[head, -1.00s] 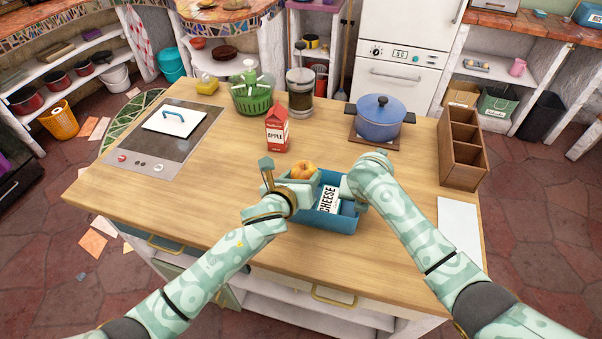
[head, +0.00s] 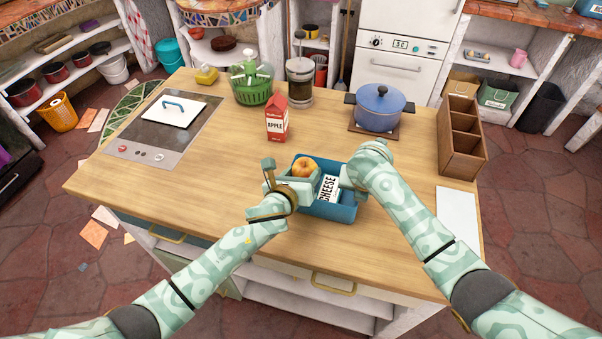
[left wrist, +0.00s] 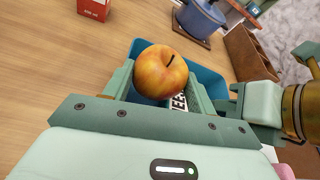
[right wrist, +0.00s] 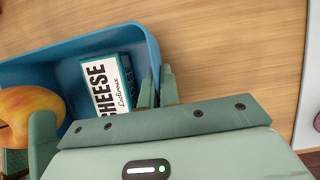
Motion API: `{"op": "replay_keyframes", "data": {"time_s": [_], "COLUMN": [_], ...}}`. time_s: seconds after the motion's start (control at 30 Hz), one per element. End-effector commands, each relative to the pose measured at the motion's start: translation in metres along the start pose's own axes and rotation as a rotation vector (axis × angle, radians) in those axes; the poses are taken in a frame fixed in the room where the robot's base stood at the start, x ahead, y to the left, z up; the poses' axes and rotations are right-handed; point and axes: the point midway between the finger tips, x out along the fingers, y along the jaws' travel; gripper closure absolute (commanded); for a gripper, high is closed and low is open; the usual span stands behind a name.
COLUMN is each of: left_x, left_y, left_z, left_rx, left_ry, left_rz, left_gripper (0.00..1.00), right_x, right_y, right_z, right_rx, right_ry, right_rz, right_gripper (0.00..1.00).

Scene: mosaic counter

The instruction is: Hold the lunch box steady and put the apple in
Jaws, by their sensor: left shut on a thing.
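The blue lunch box (head: 345,215) stands on the wooden counter; it also shows in the right wrist view (right wrist: 100,40). A white and teal cheese carton (head: 328,188) lies inside it, lettered CHEESE in the right wrist view (right wrist: 104,88). My left gripper (head: 303,176) is shut on the orange-yellow apple (head: 304,165), which shows whole in the left wrist view (left wrist: 161,71). The apple is over the left part of the box; its height above the floor is hard to tell. My right gripper (right wrist: 157,90) is shut on the box's right wall, one finger each side.
A blue pot (head: 380,108) and a wooden divided holder (head: 460,135) stand at back right. A green salad spinner (head: 252,88) and a glass jar are at the back. The counter left of the box is clear.

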Motion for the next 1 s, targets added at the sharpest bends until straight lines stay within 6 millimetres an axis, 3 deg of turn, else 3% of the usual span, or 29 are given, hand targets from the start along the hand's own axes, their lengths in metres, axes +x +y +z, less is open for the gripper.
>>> {"op": "replay_keyframes", "data": {"time_s": [0.03, 0.07, 0.1, 0.17, 0.2, 0.73, 0.87, 1.0], "left_x": [-0.001, -0.001, -0.001, -0.001, -0.001, -0.005, -0.023, -0.055], "left_y": [0.006, 0.006, 0.006, 0.006, 0.007, 0.01, 0.009, 0.006], "left_z": [-0.022, -0.022, -0.022, -0.022, -0.022, -0.023, -0.021, -0.016], "left_rx": [-0.009, -0.009, -0.009, -0.009, -0.009, -0.006, -0.004, -0.002], "left_ry": [0.039, 0.039, 0.04, 0.04, 0.04, 0.04, 0.036, 0.027], "left_rz": [0.014, 0.014, 0.014, 0.014, 0.015, 0.02, 0.017, 0.011], "left_gripper": [0.7, 0.7, 0.38, 0.21, 0.18, 0.18, 0.18, 0.18], "right_x": [0.0, 0.0, 0.0, 0.0, 0.0, 0.001, 0.002, 0.003], "right_y": [0.002, 0.002, 0.002, 0.002, 0.002, 0.0, -0.001, -0.004], "right_z": [0.001, 0.001, 0.001, 0.001, 0.001, 0.001, 0.001, 0.002], "right_rx": [-0.001, -0.001, -0.001, -0.001, -0.001, -0.001, 0.0, 0.001], "right_ry": [-0.004, -0.004, -0.004, -0.005, -0.005, -0.003, -0.003, -0.004], "right_rz": [0.005, 0.005, 0.006, 0.006, 0.006, 0.0, -0.002, -0.01], "right_gripper": [1.0, 1.0, 1.0, 1.0, 1.0, 1.0, 1.0, 1.0]}}
